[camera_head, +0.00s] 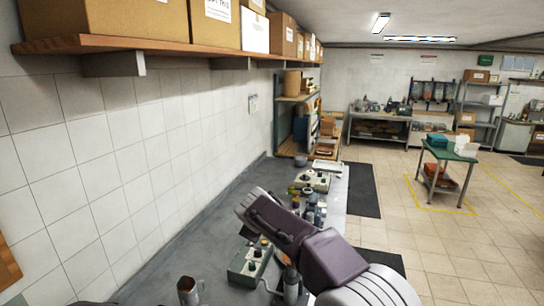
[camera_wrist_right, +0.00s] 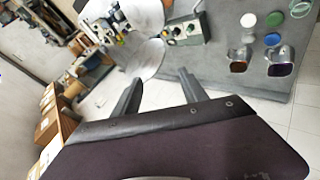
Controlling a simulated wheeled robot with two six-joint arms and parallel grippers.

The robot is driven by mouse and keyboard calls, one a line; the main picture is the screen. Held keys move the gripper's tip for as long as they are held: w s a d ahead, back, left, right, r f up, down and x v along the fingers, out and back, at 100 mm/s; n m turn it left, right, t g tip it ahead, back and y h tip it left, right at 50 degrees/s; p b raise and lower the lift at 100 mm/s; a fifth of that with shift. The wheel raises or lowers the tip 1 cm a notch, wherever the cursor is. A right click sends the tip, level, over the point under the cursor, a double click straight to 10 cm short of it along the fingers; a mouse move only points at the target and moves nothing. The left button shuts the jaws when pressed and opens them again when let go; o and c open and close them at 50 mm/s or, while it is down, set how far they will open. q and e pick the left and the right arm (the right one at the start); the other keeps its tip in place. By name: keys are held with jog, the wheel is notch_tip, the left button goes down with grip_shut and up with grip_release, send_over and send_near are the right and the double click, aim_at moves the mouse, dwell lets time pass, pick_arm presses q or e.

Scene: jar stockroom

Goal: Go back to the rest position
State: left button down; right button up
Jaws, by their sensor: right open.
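My right arm comes in from the lower right of the head view, its dark purple wrist over the counter (camera_head: 190,240). My right gripper (camera_wrist_right: 159,92) shows in the right wrist view as two dark fingers spread apart with nothing between them. In the head view its fingertips cannot be made out clearly.
In the wrist view, two jars (camera_wrist_right: 240,60) (camera_wrist_right: 282,62) stand near loose lids (camera_wrist_right: 275,18). A shelf with boxes (camera_head: 150,46) overhangs the left. Open floor (camera_head: 400,230) lies right.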

jog(key=d+f+m+h+b, duration=0.2)
jog(key=d+f+b, duration=0.3)
jog(key=d, duration=0.7)
jog(key=s+d+f+m+g+b, duration=0.35)
jog(key=s+d+f, duration=0.4)
jog(key=f, duration=0.25)
pick_arm(q)
notch_tip(320, 180, down, 12)
jog(key=b, duration=0.3)
jog(key=shift+r, duration=0.25)
pick_arm(e)
jog(key=s+d+f+m+g+y, duration=0.1)
jog(key=s+f+m+g, duration=0.1)
jog(key=s+f, duration=0.7)
jog(key=s+f+m+g, duration=0.3)
jog(key=s+f, duration=0.6)
jog(key=s, duration=0.6)
jog(key=shift+d+f+m+y, duration=0.4)
jog(key=shift+m, duration=0.85)
jog(key=shift+w, duration=0.1)
